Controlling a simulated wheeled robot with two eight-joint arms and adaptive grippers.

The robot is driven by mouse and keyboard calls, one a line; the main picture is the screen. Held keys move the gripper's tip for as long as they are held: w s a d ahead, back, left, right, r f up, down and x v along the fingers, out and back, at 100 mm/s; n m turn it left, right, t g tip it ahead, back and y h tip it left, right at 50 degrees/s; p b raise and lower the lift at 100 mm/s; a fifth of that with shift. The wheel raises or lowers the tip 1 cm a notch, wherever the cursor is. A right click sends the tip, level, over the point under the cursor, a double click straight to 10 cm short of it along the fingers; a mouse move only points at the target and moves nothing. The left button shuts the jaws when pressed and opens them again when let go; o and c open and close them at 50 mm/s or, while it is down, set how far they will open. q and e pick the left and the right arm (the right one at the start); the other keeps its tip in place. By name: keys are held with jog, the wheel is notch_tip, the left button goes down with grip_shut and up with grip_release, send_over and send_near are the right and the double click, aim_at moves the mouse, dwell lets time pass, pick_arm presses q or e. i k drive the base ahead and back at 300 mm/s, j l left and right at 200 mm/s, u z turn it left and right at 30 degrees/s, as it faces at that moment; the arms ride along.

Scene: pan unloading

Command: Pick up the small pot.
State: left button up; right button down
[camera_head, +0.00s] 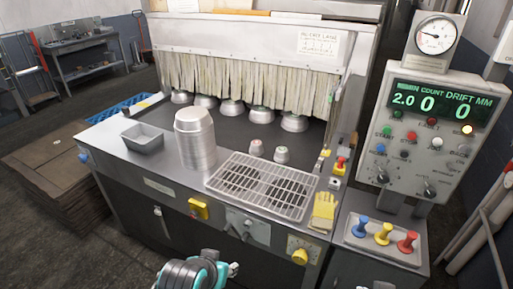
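Two small silvery pots, one with a pale top (256,147) and one with a reddish and green mark on top (282,154), stand on the machine's dark bed behind the wire rack. I cannot tell which one the task means. Larger metal pots (294,121) stand in a row under the cloth curtain, partly hidden by it. A tall stack of nested metal pans (195,138) stands on the front ledge. One arm of mine, seemingly the left, shows at the bottom edge with a teal and black end (207,272); its fingers are unclear. It is apart from all pots. My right gripper is not clearly seen.
A wire rack (262,184) lies on the front ledge, with a grey loaf pan (143,137) left of the stack. Yellow gloves (324,209) lie at the right. A control console (429,125) and coloured knobs (383,233) stand further right. Flattened cardboard (48,169) is piled at left.

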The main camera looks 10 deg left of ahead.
aim_at(255, 149)
jog(key=z, duration=0.5)
jog(key=i+j+z, duration=0.1)
jog(key=j+z, duration=0.35)
jog(key=j, duration=0.15)
jog(key=j+z, duration=0.45)
jog(key=j, duration=0.85)
jog(key=k+j+z, duration=0.1)
jog(key=j, duration=0.6)
